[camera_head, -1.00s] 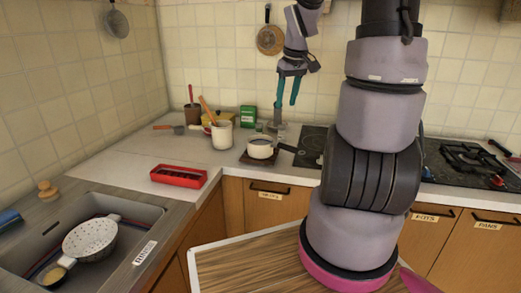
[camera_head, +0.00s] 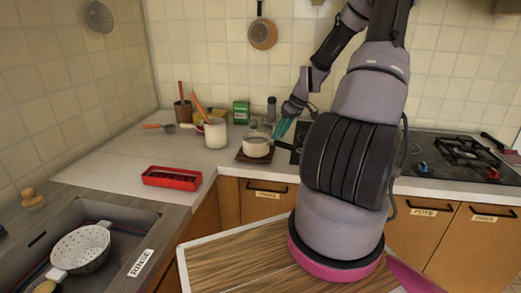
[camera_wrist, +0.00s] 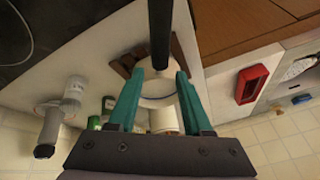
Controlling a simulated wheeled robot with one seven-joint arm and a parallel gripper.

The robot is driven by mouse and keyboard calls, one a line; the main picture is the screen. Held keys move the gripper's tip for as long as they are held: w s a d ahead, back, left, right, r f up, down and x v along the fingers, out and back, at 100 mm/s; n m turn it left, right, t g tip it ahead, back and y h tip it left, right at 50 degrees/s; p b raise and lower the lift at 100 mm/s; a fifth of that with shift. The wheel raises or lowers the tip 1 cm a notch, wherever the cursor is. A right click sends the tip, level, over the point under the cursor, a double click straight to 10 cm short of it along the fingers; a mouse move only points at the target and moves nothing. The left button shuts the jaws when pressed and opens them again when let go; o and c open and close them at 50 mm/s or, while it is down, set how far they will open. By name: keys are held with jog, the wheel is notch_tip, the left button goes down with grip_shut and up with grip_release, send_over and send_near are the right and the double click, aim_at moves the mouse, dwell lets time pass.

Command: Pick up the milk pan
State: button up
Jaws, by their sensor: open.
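The milk pan (camera_head: 256,147) is white with a black handle and stands on a dark wooden trivet (camera_head: 243,158) on the counter. My gripper (camera_head: 280,130) has teal fingers and is at the pan's right side, by the handle. In the wrist view the pan (camera_wrist: 158,88) shows between and beyond the fingers. Its black handle (camera_wrist: 160,30) runs up the picture, with its inner end near the gap of my gripper (camera_wrist: 161,73). The fingers are spread on both sides, and no grip shows. In the head view my arm hides part of the handle.
A white pot (camera_head: 215,134) with wooden utensils, a green box (camera_head: 240,113) and a pepper mill (camera_head: 271,108) stand behind the pan. A red tray (camera_head: 171,178) lies to the left. The hob (camera_head: 463,153) is to the right. Counter between tray and pan is clear.

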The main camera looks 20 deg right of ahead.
aim_at(273, 143)
jog(key=x, duration=0.6)
jog(key=shift+w, duration=0.15)
jog(key=shift+a+r, duration=0.1)
grip_shut()
dwell(1.2)
